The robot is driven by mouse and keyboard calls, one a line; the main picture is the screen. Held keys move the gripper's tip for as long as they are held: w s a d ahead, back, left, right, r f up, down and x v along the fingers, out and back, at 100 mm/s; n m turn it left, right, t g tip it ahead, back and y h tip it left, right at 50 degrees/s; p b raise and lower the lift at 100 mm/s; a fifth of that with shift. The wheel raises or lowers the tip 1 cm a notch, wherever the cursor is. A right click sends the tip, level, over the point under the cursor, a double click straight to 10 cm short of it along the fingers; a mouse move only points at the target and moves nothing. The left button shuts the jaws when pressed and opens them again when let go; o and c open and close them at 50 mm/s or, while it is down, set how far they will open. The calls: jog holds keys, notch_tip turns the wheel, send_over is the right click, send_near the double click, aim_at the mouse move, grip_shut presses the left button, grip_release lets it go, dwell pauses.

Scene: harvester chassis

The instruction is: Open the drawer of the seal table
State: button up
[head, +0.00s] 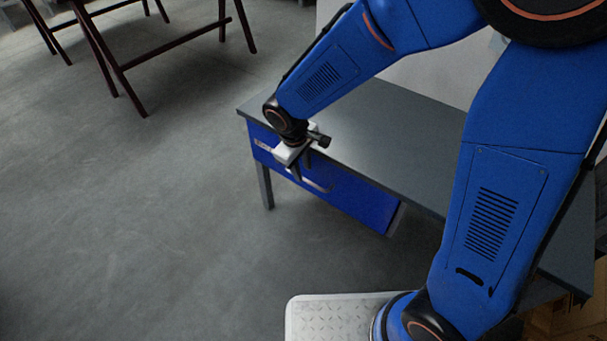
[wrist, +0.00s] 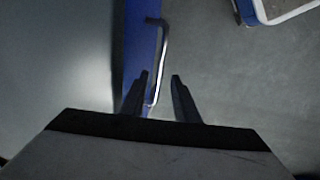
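The seal table (head: 365,130) has a grey top, with a blue drawer (head: 350,200) under its front edge. The drawer front looks about level with the table edge; I cannot tell if it stands slightly out. A light bar handle (head: 318,187) runs along the front. My gripper (head: 302,169) points down at the drawer front, near the handle's left part. In the wrist view the two dark fingers (wrist: 160,82) are apart, and the handle (wrist: 163,55) runs into the gap between them, nearer the left finger. I see no clear grip on it. The blue front (wrist: 134,45) lies left of the handle.
Open grey floor (head: 150,220) lies in front of the drawer. A dark red trestle frame (head: 120,65) stands at the upper left. Brown boxes (head: 560,318) show at the lower right. My own base plate is at the bottom.

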aim_at(305, 179)
jog(key=shift+w+d+f, duration=0.15)
jog(key=shift+f, duration=0.75)
jog(key=shift+w+d+f, duration=0.1)
jog(key=shift+f, duration=0.8)
